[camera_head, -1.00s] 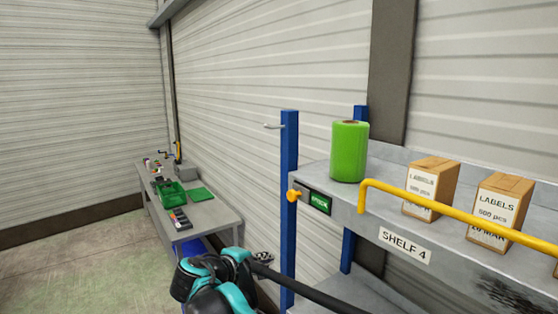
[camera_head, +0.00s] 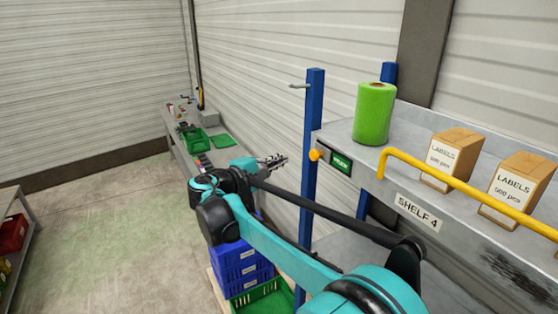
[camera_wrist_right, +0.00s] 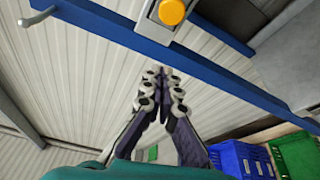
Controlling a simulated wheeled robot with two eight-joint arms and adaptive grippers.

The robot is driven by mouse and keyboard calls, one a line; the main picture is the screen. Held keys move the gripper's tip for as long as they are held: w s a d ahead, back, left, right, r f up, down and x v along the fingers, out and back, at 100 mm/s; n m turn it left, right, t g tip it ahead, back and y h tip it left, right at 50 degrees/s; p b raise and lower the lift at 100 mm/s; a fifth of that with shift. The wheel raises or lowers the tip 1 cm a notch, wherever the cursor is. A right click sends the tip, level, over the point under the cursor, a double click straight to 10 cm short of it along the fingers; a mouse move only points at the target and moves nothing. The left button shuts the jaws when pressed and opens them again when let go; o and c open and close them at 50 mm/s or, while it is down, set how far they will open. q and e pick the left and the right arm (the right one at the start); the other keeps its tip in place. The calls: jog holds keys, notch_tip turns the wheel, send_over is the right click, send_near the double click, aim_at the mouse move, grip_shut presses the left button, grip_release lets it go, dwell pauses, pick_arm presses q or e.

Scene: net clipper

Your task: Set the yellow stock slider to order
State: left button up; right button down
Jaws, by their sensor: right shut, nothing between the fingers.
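The yellow-orange slider knob (camera_head: 315,155) sits at the left end of the shelf front, beside a green sign (camera_head: 341,163) whose small lettering I cannot read surely. The knob also shows at the top of the right wrist view (camera_wrist_right: 172,12), on a grey plate. My right gripper (camera_head: 275,161) is in the air to the left of the blue post, apart from the knob. Its fingers (camera_wrist_right: 163,85) are shut with nothing between them. My left gripper is not in view.
The blue post (camera_head: 312,140) stands close to the knob, with a metal hook (camera_head: 299,86) higher up. A yellow rail (camera_head: 450,181) runs along the shelf front. A green roll (camera_head: 374,114) and label boxes (camera_head: 450,158) stand above. Blue crates (camera_head: 240,266) are below.

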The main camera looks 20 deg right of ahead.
jog(key=r+p+x, duration=0.1)
jog(key=x, duration=0.6)
send_near(329, 162)
jog(key=x, duration=0.4)
jog(key=shift+d+p, duration=0.2)
jog(key=shift+p, duration=0.2)
jog(key=shift+w, duration=0.2)
jog(key=shift+s, duration=0.1)
